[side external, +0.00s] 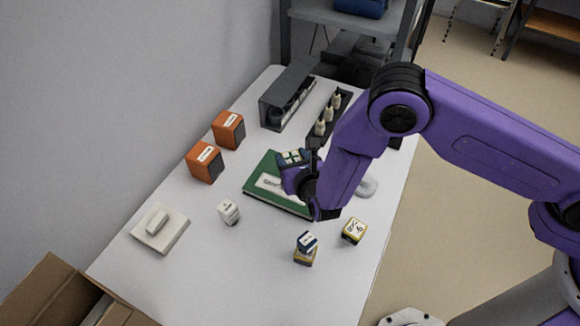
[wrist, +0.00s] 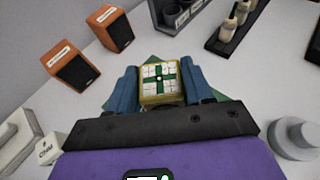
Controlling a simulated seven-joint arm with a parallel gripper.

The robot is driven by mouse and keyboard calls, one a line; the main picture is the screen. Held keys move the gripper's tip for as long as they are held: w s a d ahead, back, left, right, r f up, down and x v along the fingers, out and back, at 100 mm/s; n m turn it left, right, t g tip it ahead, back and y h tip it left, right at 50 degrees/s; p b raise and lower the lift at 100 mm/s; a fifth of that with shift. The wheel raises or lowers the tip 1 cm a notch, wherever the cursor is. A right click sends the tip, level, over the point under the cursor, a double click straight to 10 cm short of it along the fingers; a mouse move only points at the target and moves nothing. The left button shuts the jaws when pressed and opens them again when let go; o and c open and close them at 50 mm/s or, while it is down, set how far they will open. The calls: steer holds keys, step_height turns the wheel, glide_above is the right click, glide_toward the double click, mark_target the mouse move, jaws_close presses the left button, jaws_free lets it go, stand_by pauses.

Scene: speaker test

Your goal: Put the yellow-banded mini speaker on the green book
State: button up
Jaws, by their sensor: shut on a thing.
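My gripper (wrist: 160,85) is shut on a small yellow-edged cube, the yellow-banded mini speaker (wrist: 159,79), whose top has white panels and a green cross. In the side external view my gripper (side external: 293,166) holds this speaker (side external: 292,156) over the far right part of the green book (side external: 262,170). The book lies flat on the white table with a white label on its cover, partly hidden by my gripper. Its green edge (wrist: 148,62) shows behind the fingers in the wrist view. I cannot tell the gap between speaker and book.
A white cube (side external: 228,212), a pale phone-like block (side external: 160,229) and two orange speakers (side external: 204,162) stand left. A rack (side external: 287,96) stands behind.

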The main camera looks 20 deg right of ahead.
steer(key=shift+w+a+f, duration=0.25)
steer(key=shift+w+f, duration=0.05)
steer(key=shift+f, duration=1.6)
steer(key=shift+f, duration=0.15)
steer(key=o, duration=1.1)
steer(key=shift+r, duration=0.2)
steer(key=v, duration=1.2)
